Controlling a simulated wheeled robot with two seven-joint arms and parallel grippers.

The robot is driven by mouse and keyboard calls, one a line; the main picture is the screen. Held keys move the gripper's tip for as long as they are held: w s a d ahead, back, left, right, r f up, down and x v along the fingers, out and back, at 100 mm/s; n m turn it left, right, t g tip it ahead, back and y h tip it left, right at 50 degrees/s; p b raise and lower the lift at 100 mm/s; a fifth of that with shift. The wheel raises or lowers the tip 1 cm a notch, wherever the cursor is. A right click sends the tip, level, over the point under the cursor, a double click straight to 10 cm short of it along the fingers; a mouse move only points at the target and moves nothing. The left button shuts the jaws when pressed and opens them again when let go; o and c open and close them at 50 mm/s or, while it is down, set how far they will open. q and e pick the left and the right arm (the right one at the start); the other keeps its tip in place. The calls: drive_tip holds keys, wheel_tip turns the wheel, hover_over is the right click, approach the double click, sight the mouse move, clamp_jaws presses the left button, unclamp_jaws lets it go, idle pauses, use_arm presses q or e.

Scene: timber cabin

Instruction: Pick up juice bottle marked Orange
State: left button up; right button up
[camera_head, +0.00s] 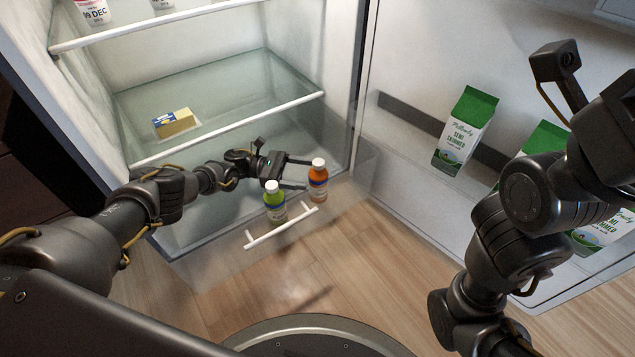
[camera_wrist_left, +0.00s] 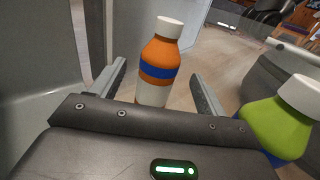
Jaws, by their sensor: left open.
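The orange juice bottle (camera_head: 318,182) has a white cap and stands upright in the clear drawer at the bottom of the fridge. In the left wrist view the bottle (camera_wrist_left: 160,62) shows a blue band and a pale lower part; no lettering is legible. My left gripper (camera_head: 306,174) is open, with its fingers pointing at the bottle. In the wrist view one finger lies on each side of the bottle, with visible gaps; I cannot tell how far it is between the tips. My right arm is at the right, its fingers out of view.
A green bottle (camera_head: 274,203) stands close beside my left gripper, nearer the white drawer handle (camera_head: 281,228). A glass shelf above holds a butter pack (camera_head: 174,122). The open door at right holds milk cartons (camera_head: 465,130). The wooden floor in front is clear.

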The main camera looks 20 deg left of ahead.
sight(319, 177)
use_arm(q)
drive_tip(key=d, duration=0.1)
drive_tip(key=d+b, duration=0.1)
drive_tip(key=d, duration=0.2)
drive_tip(key=shift+w+d+f+b, duration=0.25)
drive_tip(key=shift+d+f+b, duration=0.05)
drive_tip(key=shift+d+f, duration=0.1)
drive_tip(key=shift+d, duration=0.2)
drive_tip(key=shift+c, duration=0.5)
drive_tip(key=shift+r, duration=0.1)
drive_tip(key=c, duration=1.1)
drive_tip(key=shift+c, duration=0.2)
